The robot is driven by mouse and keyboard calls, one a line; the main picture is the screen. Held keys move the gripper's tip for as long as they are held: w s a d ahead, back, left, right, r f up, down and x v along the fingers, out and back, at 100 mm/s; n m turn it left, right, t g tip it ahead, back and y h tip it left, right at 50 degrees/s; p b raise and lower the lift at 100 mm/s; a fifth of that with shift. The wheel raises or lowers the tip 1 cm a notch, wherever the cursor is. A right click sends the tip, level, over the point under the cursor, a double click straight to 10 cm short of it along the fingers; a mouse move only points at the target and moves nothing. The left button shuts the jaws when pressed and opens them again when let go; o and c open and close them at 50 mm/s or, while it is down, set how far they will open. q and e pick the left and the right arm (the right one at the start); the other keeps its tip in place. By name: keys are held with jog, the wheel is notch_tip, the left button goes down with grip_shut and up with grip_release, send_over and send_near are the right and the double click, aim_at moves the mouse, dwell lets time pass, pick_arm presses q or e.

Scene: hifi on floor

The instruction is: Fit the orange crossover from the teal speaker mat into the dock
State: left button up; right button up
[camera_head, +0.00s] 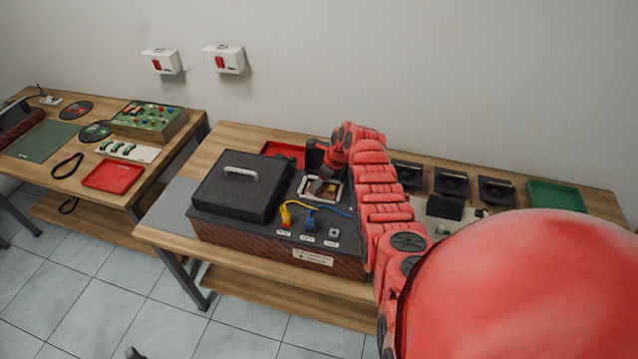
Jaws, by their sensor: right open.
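A dark hi-fi unit (300,257) with an open-looking panel of connectors stands on the middle table. Its top has a pale-framed recess (304,190), perhaps the dock. My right arm reaches in from the lower right, and my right gripper (318,187) points down over this recess, open. Something yellowish shows inside the frame, too small to identify. I cannot make out the orange crossover or the teal speaker mat for certain; my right arm hides part of the table. A small dark tip at the bottom left edge may be my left gripper (133,353).
A black lid with a pale handle (241,172) covers the unit's left part. Yellow and blue plugs (309,221) sit at its front. Several black speakers (451,183) and a green tray (556,196) stand right. A left table holds a red tray (113,176).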

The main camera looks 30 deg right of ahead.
jog(key=shift+s+d+r, duration=0.1)
jog(key=shift+d+r, duration=0.3)
jog(key=shift+r, duration=0.25)
jog(key=p+v, duration=0.3)
jog(key=v, duration=1.2)
jog(key=shift+s+a+r+p, duration=0.3)
jog(key=shift+s, duration=0.05)
jog(key=shift+r, duration=0.1)
notch_tip(320, 180, up, 8)
jog(key=p, duration=0.6)
